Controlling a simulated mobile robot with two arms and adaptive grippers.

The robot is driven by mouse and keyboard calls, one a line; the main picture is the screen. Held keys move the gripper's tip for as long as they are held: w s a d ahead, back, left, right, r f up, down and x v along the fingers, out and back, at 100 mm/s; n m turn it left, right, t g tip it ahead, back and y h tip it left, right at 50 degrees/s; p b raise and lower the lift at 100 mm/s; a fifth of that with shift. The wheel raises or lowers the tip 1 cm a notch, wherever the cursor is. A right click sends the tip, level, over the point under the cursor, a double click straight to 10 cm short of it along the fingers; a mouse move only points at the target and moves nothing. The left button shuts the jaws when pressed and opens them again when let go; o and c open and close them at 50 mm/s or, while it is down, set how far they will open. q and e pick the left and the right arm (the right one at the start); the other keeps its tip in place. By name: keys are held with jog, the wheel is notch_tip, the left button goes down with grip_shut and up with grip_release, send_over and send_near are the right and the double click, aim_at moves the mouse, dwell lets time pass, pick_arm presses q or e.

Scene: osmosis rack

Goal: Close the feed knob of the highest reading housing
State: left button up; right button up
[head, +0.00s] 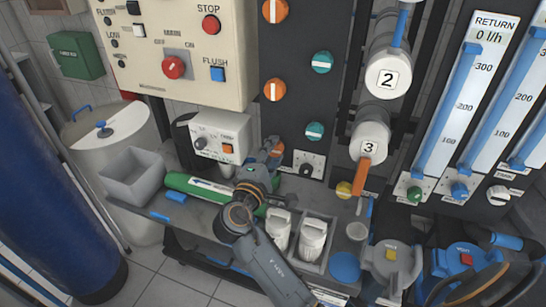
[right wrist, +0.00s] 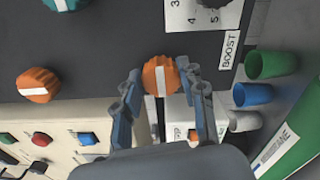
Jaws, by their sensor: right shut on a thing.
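The lowest orange feed knob (head: 278,150) is on the dark panel, level with housing 3 (head: 369,146). My right gripper (head: 271,150) is shut on it. In the right wrist view, the fingers (right wrist: 161,88) stand on both sides of this knob (right wrist: 160,76). Its white stripe runs up and down there, crosswise to the stripe of the middle orange knob (right wrist: 38,85). In the head view the middle knob (head: 276,89) and the top orange knob (head: 275,10) have upright stripes. Housing 2 (head: 387,78) is above housing 3. My left gripper is not seen. No housing reading is legible.
Teal knobs (head: 322,62) sit right of the orange ones. A BOOST selector (head: 307,164) is close beside the held knob. A white control box (head: 220,136) is to its left. Below are a green cylinder (head: 205,188) and white jugs (head: 313,238) on the bench.

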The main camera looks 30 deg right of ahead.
jog(key=shift+m, duration=0.3)
jog(key=o, duration=1.1)
jog(key=shift+o, duration=0.2)
